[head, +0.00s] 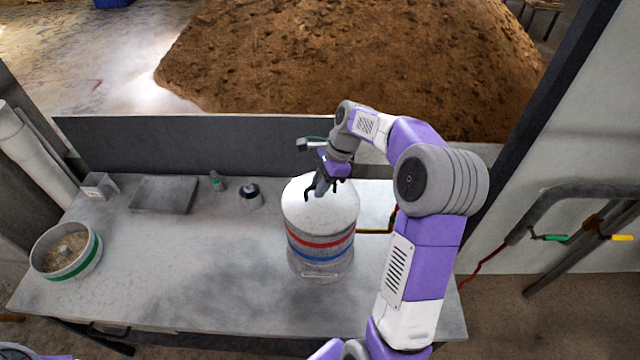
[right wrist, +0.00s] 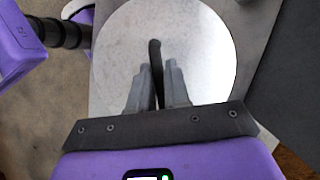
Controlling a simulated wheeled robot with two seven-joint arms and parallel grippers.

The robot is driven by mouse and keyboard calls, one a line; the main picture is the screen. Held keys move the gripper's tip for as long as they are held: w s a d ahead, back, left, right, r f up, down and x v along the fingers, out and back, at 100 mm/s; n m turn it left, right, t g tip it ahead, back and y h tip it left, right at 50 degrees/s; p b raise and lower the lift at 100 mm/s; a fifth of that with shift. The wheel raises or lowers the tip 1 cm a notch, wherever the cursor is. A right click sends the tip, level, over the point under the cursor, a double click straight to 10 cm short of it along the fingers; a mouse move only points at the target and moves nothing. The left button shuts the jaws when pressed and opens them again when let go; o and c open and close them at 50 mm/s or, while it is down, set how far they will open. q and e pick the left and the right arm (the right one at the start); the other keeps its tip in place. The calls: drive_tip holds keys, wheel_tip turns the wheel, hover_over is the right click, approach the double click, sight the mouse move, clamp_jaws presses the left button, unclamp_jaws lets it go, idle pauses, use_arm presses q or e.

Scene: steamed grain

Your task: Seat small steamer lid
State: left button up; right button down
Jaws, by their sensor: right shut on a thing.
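The pale round steamer lid (head: 312,214) lies over the top of the steamer stack (head: 320,252), a pale cylinder with a red band and a blue band. My right gripper (head: 318,188) is above the lid, shut on its dark handle. In the right wrist view the lid (right wrist: 205,55) fills the upper middle, and the dark curved handle (right wrist: 155,58) stands between the two grey fingers of my right gripper (right wrist: 157,82). The lid looks level, but I cannot tell whether its rim touches the stack all round. My left gripper is out of view.
A round container with a green band (head: 93,262) holds grain at the table's left. A dark flat tray (head: 164,195), a small green bottle (head: 216,182) and a dark-topped jar (head: 250,194) stand along the back. The left-middle of the table (head: 190,260) is clear.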

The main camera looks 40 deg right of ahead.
drive_tip(key=shift+f, duration=0.55)
idle(0.4)
drive_tip(key=shift+f, duration=0.2)
idle(0.5)
drive_tip(key=c, duration=1)
unclamp_jaws()
drive_tip(key=v, duration=0.7)
drive_tip(key=shift+d+r+p, duration=0.1)
drive_tip(key=shift+r+p, duration=0.15)
drive_tip(key=shift+p, duration=0.15)
drive_tip(key=shift+r, duration=0.1)
